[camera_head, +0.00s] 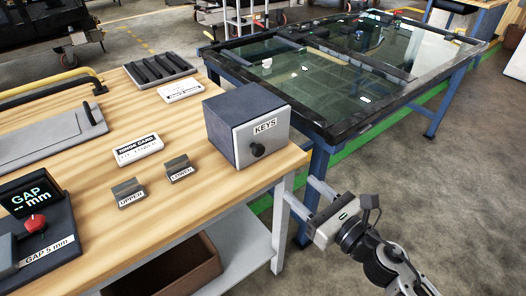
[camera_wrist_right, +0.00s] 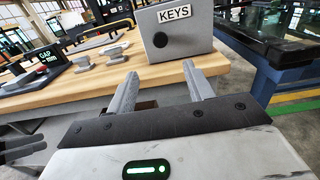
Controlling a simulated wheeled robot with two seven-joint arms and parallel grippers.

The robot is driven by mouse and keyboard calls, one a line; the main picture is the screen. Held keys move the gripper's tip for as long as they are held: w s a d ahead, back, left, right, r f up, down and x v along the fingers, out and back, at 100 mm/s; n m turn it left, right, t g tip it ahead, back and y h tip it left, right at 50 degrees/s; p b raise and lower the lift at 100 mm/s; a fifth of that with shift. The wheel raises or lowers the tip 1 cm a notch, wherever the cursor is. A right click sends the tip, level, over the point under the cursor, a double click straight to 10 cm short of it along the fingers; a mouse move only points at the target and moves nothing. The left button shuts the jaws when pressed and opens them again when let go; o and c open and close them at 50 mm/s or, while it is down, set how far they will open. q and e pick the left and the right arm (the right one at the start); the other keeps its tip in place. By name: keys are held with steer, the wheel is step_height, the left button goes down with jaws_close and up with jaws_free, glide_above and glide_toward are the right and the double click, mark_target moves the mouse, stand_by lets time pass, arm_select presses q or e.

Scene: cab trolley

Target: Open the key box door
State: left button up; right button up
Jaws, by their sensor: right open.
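The key box (camera_head: 226,127) is a dark blue box on the right end of the wooden workbench. Its light grey door (camera_head: 262,139) carries a KEYS label and a round black knob (camera_head: 257,149), and it looks shut. The box also shows at the top of the right wrist view (camera_wrist_right: 185,32), with its knob (camera_wrist_right: 160,40) left of the label's middle. My right gripper (camera_head: 300,197) is open and empty, apart from the box, below and in front of it beside the bench corner. Its two fingers (camera_wrist_right: 161,85) point toward the box. My left gripper is not in view.
The workbench (camera_head: 215,187) holds a hinge card (camera_head: 137,149), two small grey blocks marked UPPER (camera_head: 128,192) and LOWER (camera_head: 179,168), and a gap display (camera_head: 32,198). A glass-topped blue table (camera_head: 340,95) stands behind right. An open brown bin (camera_head: 170,268) sits below the bench. Floor at right is clear.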

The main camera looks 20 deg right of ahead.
mark_target(260, 152)
steer(key=p+x, duration=0.2)
steer(key=x, duration=1.2)
steer(key=shift+w+a+p, duration=0.1)
steer(key=shift+w+p, duration=0.2)
steer(key=shift+p, duration=0.1)
steer(key=shift+c, duration=0.3)
jaws_close()
